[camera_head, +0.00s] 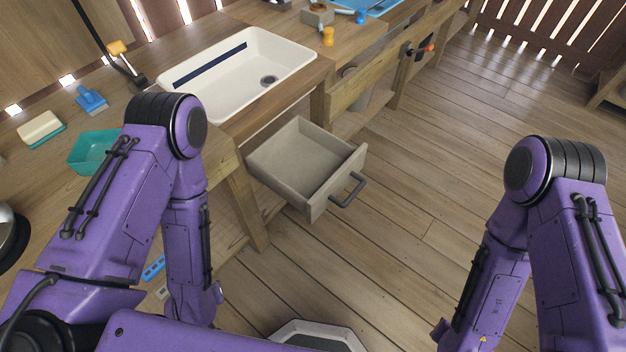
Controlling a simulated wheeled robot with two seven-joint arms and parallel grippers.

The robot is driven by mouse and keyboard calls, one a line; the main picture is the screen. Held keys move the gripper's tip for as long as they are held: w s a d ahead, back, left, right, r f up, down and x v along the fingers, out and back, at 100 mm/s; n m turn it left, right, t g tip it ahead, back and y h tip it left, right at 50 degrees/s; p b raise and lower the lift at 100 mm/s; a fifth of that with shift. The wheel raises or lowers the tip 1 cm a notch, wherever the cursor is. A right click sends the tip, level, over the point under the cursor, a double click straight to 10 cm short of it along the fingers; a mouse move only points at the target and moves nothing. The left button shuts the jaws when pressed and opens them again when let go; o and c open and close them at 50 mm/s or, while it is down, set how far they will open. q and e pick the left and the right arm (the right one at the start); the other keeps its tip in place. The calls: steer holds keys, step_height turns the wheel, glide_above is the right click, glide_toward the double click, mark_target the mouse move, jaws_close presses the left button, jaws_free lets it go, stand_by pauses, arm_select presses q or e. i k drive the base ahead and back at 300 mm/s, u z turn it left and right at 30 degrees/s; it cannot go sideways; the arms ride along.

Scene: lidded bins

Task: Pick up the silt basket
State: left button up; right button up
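I see nothing that I can clearly tell is the silt basket. A small open teal container (88,163) sits on the left workbench, partly behind my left arm; I cannot tell whether it is the basket. The white sink (240,92) holds a dark blue strip along its back and a round drain (269,80). A grey drawer (315,165) with a dark handle is pulled open below the bench and looks empty. Both my arms hang down at the sides, bent at the elbows; neither gripper shows in the frame.
A blue brush-like tool (90,99), a cream and teal block (41,129) and a yellow-topped tool (124,60) lie on the bench. The open drawer juts over the floor. The wooden floor (440,180) to its right is clear.

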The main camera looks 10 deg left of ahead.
mark_target(88, 153)
steer(key=u, duration=0.7)
steer(key=i, duration=0.3)
steer(key=u, duration=0.7)
